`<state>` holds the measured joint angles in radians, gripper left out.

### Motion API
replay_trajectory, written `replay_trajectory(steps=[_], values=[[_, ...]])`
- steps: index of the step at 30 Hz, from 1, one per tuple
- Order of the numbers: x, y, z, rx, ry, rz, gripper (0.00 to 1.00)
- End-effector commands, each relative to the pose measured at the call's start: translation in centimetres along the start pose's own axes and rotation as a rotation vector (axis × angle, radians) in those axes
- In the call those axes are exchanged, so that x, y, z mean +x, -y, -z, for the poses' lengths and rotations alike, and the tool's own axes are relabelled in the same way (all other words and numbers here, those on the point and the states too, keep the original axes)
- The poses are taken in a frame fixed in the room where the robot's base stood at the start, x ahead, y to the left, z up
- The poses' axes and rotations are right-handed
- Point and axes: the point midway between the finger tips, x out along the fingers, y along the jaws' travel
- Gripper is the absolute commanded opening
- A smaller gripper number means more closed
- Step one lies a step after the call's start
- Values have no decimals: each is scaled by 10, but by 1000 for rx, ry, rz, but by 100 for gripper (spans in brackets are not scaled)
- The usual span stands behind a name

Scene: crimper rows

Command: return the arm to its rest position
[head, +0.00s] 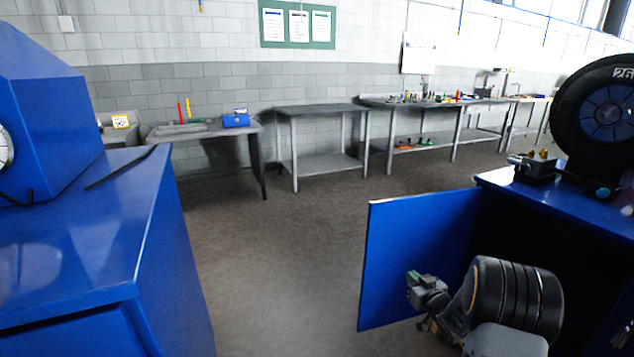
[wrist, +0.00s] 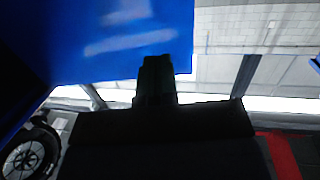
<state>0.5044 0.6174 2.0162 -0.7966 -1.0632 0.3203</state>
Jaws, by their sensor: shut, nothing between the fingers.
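My gripper (head: 413,283) is at the lower right of the head view, at the end of my folded arm. It appears in front of the lower part of an open blue cabinet door (head: 405,250); I cannot tell whether it touches the door. Its greenish fingers point left and are small in this view. In the wrist view my gripper (wrist: 157,75) is a dark shape in the middle, with its fingers together and nothing between them. A blue panel (wrist: 110,40) fills the upper left there.
Another blue cabinet (head: 90,235) stands at the left. Grey workbenches (head: 318,108) line the far wall. The floor (head: 280,250) between the cabinets is clear.

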Motion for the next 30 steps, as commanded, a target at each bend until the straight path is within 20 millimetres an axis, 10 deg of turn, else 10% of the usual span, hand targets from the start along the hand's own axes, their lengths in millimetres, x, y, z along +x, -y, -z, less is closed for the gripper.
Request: replay_trajectory(steps=[5, 10, 21, 30], values=[[-28, -23, -61, 18, 378, -198, 0], [-86, -13, -36, 54, 752, -347, 0], [-238, 123, 147, 219, 1288, -292, 0], [-290, 192, 273, 196, 1198, -148, 0]])
